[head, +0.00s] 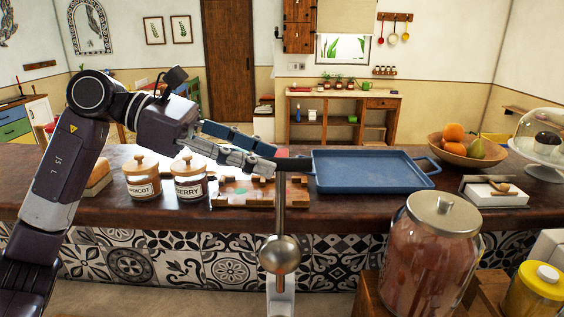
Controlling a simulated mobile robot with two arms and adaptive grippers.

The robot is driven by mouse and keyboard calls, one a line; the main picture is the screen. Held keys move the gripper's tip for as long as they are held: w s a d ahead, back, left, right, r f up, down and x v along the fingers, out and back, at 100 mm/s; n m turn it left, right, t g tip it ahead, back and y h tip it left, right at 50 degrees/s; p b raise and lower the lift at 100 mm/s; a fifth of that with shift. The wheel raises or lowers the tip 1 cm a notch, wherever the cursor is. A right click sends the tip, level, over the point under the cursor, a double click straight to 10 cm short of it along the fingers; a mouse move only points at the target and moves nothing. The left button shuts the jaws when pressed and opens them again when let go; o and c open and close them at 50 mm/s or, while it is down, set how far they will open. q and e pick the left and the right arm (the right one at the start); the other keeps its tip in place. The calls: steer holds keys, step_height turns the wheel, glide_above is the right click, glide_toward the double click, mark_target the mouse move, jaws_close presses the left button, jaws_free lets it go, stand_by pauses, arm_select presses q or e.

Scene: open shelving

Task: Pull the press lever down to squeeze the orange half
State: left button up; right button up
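The press (281,215) stands at the lower middle of the head view, with a thin upright metal rod, a shiny rounded metal part (279,254) and a pale lower part (281,300). A short dark handle (296,164), seemingly the press lever, lies level near the rod's top. My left gripper (275,162) reaches in from the left, its two fingers one above the other and their tips at the handle's left end. I cannot tell whether they grip it or only lie beside it. No orange half can be made out. My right gripper is not in view.
A blue tray (372,183) lies on the dark counter just right of the handle. Two labelled jars (142,182) and a wooden tray (262,202) stand left of the rod. A large glass jar (432,262) stands front right. A fruit bowl (464,156) is farther back.

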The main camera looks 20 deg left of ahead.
mark_target(276, 162)
arm_select(q)
steer(key=p+x, duration=0.1)
steer(key=x, duration=0.3)
steer(key=shift+w+r, duration=0.1)
steer(key=shift+d, duration=0.25)
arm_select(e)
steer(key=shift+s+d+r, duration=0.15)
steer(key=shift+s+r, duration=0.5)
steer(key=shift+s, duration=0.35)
arm_select(q)
jaws_close()
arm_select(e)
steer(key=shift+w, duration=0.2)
